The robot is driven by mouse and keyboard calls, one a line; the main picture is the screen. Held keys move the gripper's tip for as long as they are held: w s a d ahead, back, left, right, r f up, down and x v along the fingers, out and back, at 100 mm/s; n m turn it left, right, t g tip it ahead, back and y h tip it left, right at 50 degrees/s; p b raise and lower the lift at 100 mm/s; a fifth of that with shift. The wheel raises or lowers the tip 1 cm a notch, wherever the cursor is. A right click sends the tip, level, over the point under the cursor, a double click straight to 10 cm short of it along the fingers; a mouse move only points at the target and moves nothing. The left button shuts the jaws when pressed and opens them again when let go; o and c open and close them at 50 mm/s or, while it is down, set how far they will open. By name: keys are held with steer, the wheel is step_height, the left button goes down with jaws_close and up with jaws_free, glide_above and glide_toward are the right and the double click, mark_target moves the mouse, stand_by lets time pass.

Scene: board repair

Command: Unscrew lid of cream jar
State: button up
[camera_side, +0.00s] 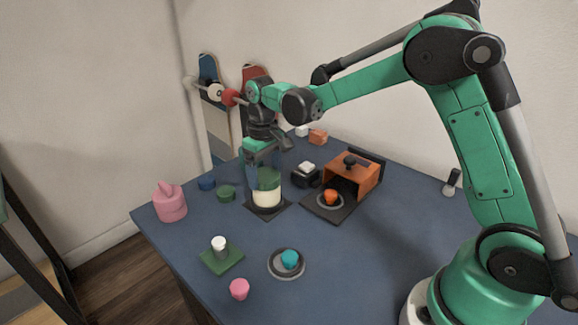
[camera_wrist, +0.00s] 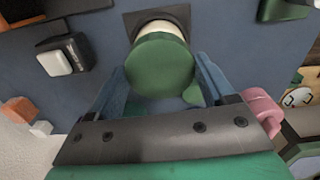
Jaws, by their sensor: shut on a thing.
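The cream jar (camera_side: 267,198) stands upright on a dark square base (camera_side: 268,211) near the middle of the blue table. Its cream body also shows in the wrist view (camera_wrist: 160,27). The round green lid (camera_side: 268,179) is at the top of the jar; the wrist view looks down on the lid (camera_wrist: 160,66). My gripper (camera_side: 266,172) points down from above, with one blue finger on each side of the lid, shut on it. In the wrist view the fingers of my gripper (camera_wrist: 162,78) flank the lid. I cannot tell whether the lid has turned.
A pink container (camera_side: 170,205) and a green round piece (camera_side: 227,194) lie left of the jar. An orange box (camera_side: 352,173) on a dark plate stands right. In front are a green board (camera_side: 222,257), a teal knob (camera_side: 289,259) and a pink knob (camera_side: 240,289). The front right is clear.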

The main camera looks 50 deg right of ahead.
steer(key=shift+r, duration=2.45)
steer(key=shift+s+r, duration=0.3)
steer(key=shift+r, duration=0.05)
steer(key=s+r+m, duration=0.3)
steer(key=s+r, duration=0.3)
steer(key=s, duration=0.1)
step_height(320, 180, up, 2)
steer(key=m, duration=0.5)
glide_above(334, 246)
step_height(334, 246, down, 19)
steer(key=shift+f, duration=0.2)
